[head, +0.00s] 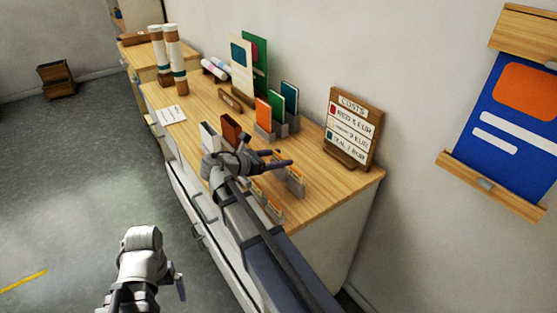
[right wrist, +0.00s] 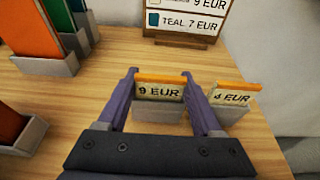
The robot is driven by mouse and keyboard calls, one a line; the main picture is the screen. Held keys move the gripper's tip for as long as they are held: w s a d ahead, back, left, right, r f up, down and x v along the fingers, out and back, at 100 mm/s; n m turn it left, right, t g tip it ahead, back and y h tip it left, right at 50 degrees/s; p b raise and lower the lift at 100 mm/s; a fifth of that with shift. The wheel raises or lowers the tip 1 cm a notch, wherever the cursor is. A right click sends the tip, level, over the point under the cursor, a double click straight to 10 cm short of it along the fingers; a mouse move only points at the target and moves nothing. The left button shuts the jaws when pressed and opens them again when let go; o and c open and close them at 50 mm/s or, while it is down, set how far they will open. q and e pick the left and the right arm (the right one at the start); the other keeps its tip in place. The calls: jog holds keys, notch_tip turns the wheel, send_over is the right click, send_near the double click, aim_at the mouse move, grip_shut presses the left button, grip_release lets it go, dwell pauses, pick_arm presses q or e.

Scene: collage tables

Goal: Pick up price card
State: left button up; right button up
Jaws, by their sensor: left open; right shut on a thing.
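My right gripper (head: 278,160) reaches over the near part of the wooden counter. In the right wrist view its two purple fingers (right wrist: 159,78) are shut on a price card (right wrist: 158,92) reading "9 EUR", with an orange top edge. A grey holder (right wrist: 158,113) is directly below the card; I cannot tell whether the card still sits in it. A second price card (right wrist: 232,98), ending in "EUR", stands in its own holder just right of the fingers. My left gripper (head: 160,284) is open and empty over the floor, left of the counter.
A costs board (head: 353,128) stands at the back of the counter (head: 325,190). Grey holders with orange and teal cards (head: 264,114) stand left of it. Other small card holders (head: 273,210) are near the front edge. A blue poster (head: 505,125) hangs on the wall.

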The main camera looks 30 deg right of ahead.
jog(key=shift+r, duration=0.1)
notch_tip(320, 180, up, 10)
jog(key=p, duration=1)
